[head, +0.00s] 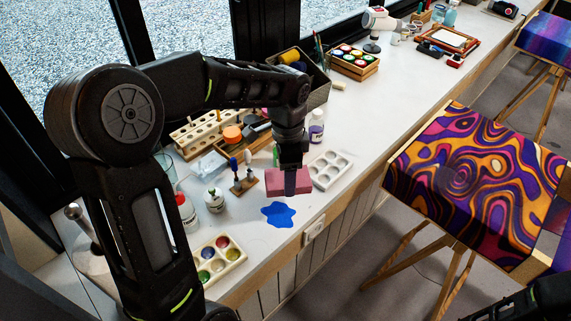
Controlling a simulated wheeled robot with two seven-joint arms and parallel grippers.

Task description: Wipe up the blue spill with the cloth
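The blue spill (278,214) is a flat, splash-shaped patch on the white counter (312,219). The cloth looks like the pinkish block-shaped piece (274,180) just behind the spill. My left gripper (290,188) points straight down at the cloth, its dark fingers overlapping the cloth's middle. Whether the fingers are closed on the cloth or only in front of it cannot be made out, nor whether the cloth touches the counter. The spill is uncovered. Part of my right arm shows at the bottom right corner; its gripper is out of the picture.
A white palette (330,169) lies right of the cloth. A wooden rack (205,132) stands behind. The counter's front edge and an outlet (314,229) are near the spill.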

